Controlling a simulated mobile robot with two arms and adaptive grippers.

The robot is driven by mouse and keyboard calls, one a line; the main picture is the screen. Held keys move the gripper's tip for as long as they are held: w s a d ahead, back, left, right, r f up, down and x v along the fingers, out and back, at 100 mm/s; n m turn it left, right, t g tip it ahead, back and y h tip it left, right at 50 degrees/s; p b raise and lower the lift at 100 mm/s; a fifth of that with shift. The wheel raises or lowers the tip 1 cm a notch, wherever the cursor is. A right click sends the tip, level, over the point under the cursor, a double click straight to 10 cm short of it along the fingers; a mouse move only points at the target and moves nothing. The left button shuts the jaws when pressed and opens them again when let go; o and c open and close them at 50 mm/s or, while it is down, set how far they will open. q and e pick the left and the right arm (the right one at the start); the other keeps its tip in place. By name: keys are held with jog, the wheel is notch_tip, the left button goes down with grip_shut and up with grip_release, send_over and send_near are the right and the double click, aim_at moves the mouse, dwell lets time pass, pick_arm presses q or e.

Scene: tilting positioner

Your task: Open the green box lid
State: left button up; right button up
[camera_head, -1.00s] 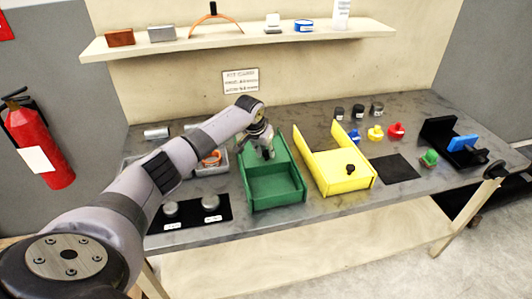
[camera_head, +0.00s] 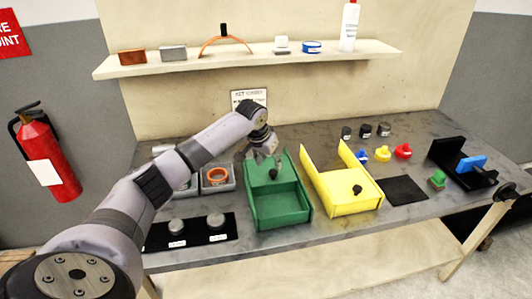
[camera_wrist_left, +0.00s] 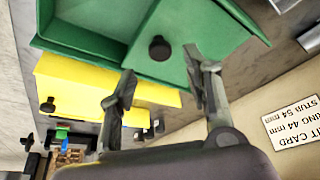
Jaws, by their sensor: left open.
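The green box (camera_head: 281,221) stands near the middle of the bench. Its front part is open and shows a green floor. The green lid (camera_head: 262,178) lies over the rear part, with a black knob (camera_head: 273,174) on it. My left gripper (camera_head: 266,158) is open and empty, just above and behind the knob. In the left wrist view, the knob (camera_wrist_left: 160,48) shows beyond and between the spread fingertips (camera_wrist_left: 158,64), apart from both. The green box (camera_wrist_left: 95,48) fills the top of that view. My right gripper is not in view.
A yellow box (camera_head: 345,208) with a black knob stands close on the right. Grey bins (camera_head: 217,188) and a black mat (camera_head: 160,236) with metal pucks are on the left. A shelf (camera_head: 250,62) hangs behind. Colored knobbed pieces (camera_head: 382,154) stand at the back right.

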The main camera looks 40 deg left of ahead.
pick_arm(q)
jog(key=v, duration=0.6)
jog(key=shift+s, duration=0.1)
dwell(0.4)
